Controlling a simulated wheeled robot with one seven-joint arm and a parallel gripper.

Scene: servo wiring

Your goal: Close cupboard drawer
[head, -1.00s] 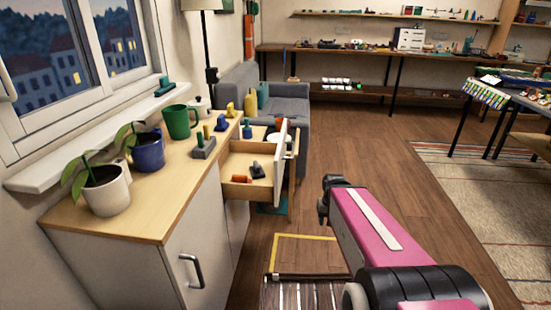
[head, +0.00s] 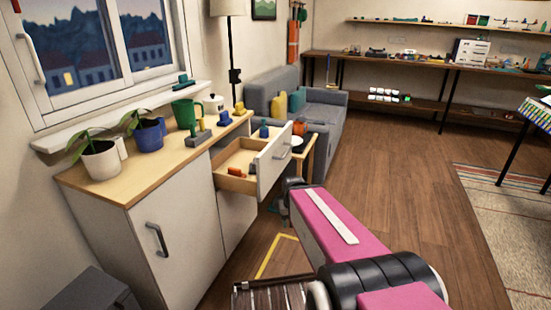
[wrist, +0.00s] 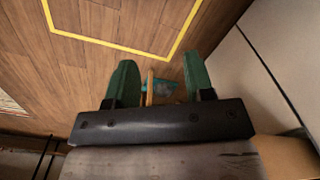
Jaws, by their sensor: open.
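The white cupboard (head: 180,245) stands at the left with a wooden top. Its upper drawer (head: 236,184) is pulled out. The drawer's white front (head: 272,160) has a handle on its outer face. A red-orange block (head: 236,172) and a dark item lie inside the drawer. My pink arm reaches from the lower right, and its end is just right of and below the drawer front in the head view. My gripper (wrist: 160,82) shows in the wrist view with two green fingers apart and nothing held between them. The drawer front is not clearly identifiable there.
A green mug (head: 186,113), potted plants (head: 102,160) and small items stand on the cupboard top. A grey sofa (head: 320,112) is behind. A dark grey box-like thing (head: 88,292) is at lower left. Wooden floor (head: 410,190) to the right is open.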

